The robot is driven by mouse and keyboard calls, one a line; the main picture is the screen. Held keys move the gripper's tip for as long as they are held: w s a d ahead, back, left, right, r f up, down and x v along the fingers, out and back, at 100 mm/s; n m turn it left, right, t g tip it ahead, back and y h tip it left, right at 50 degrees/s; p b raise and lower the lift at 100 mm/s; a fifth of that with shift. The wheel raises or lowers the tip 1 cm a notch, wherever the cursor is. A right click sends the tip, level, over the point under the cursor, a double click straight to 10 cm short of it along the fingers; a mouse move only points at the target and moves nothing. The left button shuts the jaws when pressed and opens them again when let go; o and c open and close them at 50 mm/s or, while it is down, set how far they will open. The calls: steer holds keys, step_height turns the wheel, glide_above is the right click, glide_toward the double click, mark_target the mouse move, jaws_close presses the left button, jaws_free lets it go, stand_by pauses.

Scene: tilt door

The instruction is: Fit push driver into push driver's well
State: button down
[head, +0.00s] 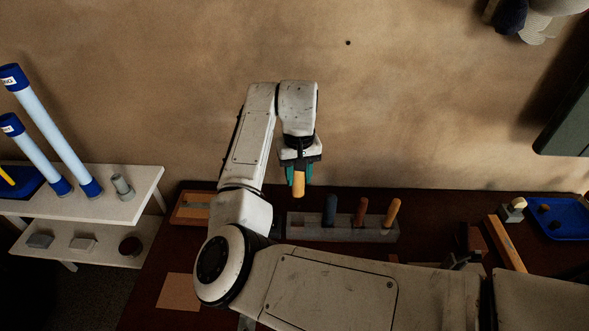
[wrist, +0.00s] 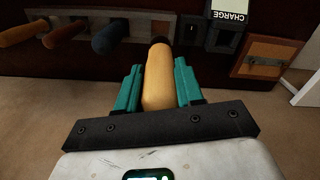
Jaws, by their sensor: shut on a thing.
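My gripper (head: 299,174) points down with its teal fingers shut on the push driver (head: 299,186), a tool with a yellow-orange handle. In the wrist view my gripper (wrist: 158,78) grips this push driver (wrist: 158,80) between both fingers. Its dark far end points toward the rack. The grey tool rack (head: 340,235) lies on the dark bench, below the gripper in the head view. The tip is apart from the rack as far as I can tell.
The rack holds a blue-handled tool (head: 330,210), a red-handled tool (head: 361,212) and an orange-handled tool (head: 392,213). A "CHARGE" sign (wrist: 254,11) stands beside the rack. A blue tray (head: 560,222) is at the bench's right; white shelves (head: 110,200) stand at left.

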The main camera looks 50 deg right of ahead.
steer(key=shift+r+p, duration=0.1)
steer(key=shift+p, duration=0.4)
steer(key=b, duration=0.3)
glide_above(298, 207)
steer(key=shift+w+d+f, duration=0.1)
steer(key=shift+f, duration=1.4)
steer(key=shift+w+d+f, duration=0.1)
steer(key=shift+f, duration=1.4)
steer(key=shift+s+p, duration=0.1)
steer(key=shift+p, duration=1.1)
steer(key=shift+f+b, duration=1.2)
steer(key=shift+f, duration=1.8)
steer(key=c, duration=0.6)
jaws_free()
steer(key=shift+c, duration=0.2)
